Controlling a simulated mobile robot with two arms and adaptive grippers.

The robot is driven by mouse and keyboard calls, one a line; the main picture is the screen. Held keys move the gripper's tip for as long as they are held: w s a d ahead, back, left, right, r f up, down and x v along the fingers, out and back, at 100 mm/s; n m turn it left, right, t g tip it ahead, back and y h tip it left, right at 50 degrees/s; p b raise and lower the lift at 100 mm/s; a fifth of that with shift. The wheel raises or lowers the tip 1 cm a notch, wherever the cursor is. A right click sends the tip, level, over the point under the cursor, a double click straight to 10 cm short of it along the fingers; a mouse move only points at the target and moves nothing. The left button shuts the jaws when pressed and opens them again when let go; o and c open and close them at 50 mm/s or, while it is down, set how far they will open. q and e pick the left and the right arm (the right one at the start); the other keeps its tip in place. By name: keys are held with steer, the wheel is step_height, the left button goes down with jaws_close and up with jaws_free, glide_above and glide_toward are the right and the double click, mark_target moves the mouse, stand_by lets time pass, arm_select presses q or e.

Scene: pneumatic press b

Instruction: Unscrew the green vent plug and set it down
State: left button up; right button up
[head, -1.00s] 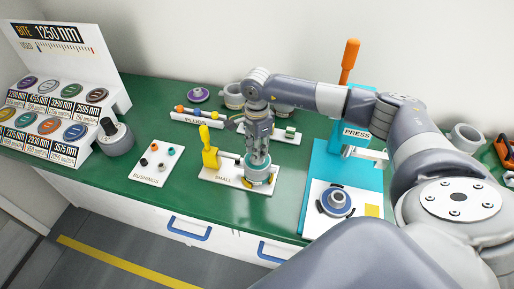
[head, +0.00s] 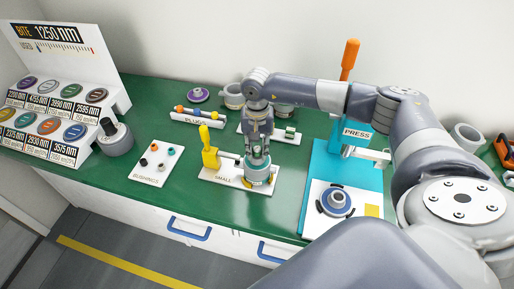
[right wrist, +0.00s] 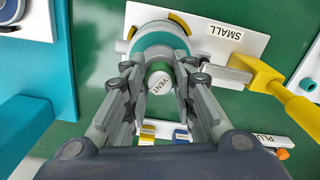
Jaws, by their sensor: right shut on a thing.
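The vent plug, with a pale round top marked VENT and green at its side, shows between my fingers in the right wrist view (right wrist: 159,80). My right gripper (head: 257,158) points down and is shut on the plug. It stands over a round grey-teal body (head: 258,176) on the white plate marked SMALL (head: 212,179). The body also shows in the right wrist view (right wrist: 160,35). The fingers hide the plug in the head view. I cannot tell whether its thread is still engaged. My left gripper is out of view.
A yellow-handled clamp (head: 209,150) stands beside the body. The PLUGS rack (head: 198,118) is behind. The BUSHINGS plate (head: 156,164) is to the left. The teal press (head: 319,172) is to the right. Green bench top between the two plates (head: 187,182) is clear.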

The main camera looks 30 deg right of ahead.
steer(key=o, duration=0.6)
steer(key=m, duration=1.2)
